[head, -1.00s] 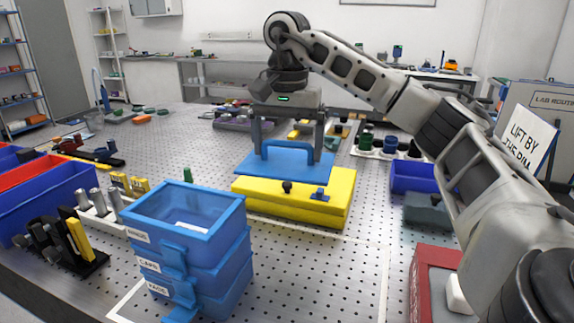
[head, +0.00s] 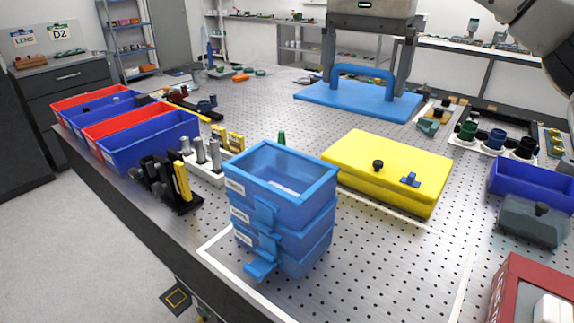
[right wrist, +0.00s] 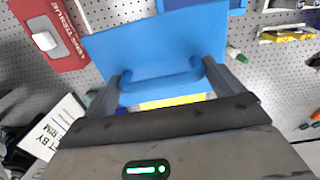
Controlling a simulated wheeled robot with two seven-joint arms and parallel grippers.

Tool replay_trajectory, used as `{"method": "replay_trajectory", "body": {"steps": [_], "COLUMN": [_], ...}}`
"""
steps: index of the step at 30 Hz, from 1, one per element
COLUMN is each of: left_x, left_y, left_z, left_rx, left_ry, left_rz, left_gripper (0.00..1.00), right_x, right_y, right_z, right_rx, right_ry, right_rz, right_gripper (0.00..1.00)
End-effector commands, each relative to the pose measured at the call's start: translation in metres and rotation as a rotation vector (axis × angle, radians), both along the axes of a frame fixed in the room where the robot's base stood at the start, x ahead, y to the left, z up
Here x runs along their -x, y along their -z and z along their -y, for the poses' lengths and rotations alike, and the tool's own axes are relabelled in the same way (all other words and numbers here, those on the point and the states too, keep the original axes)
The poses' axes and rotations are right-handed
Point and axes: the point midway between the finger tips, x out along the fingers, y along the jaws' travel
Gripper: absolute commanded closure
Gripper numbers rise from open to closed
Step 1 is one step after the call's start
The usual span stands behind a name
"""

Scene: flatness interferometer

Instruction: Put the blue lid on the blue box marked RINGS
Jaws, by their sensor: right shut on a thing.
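The blue lid (head: 310,94) is a flat plate with a raised bar handle. My right gripper (head: 362,82) is shut on that handle and holds the lid roughly level above the table, behind the yellow case. In the right wrist view the lid (right wrist: 150,42) hangs between the fingers (right wrist: 165,88). The blue box marked RINGS (head: 318,196) is the top one of a stack of three translucent blue boxes. Its top is open, with something pale inside. The lid is apart from it, up and to the right in the head view. My left gripper is not in view.
A yellow case (head: 400,162) with small knobs lies right of the stack. Holders with grey cylinders (head: 213,168) and a black rack (head: 188,207) stand left. A red box (head: 520,285) and a grey block (head: 533,222) are at right. Bare perforated table lies in front.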

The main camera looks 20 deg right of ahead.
Motion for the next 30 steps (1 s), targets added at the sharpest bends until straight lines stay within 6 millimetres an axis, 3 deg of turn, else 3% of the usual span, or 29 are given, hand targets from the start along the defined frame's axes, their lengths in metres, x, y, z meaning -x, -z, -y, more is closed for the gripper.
{"method": "replay_trajectory", "body": {"steps": [1,6,9,15,21,30], "left_x": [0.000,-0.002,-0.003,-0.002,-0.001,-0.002], "left_y": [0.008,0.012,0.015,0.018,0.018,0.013], "left_z": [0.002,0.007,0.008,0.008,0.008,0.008], "left_rx": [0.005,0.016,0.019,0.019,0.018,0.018], "left_ry": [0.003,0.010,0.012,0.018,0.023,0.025], "left_rz": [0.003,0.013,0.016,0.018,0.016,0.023], "left_gripper": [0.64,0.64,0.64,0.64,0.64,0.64], "right_x": [0.005,0.030,0.049,0.080,0.082,0.018], "right_y": [-0.001,-0.011,-0.015,-0.017,-0.013,0.017], "right_z": [-0.024,-0.089,-0.120,-0.159,-0.167,-0.142], "right_rx": [0.006,0.004,0.004,0.001,-0.003,-0.004], "right_ry": [-0.007,0.012,0.025,0.054,0.070,0.074], "right_rz": [0.006,0.005,0.003,0.003,-0.002,-0.006], "right_gripper": [0.31,0.31,0.31,0.31,0.31,0.31]}}
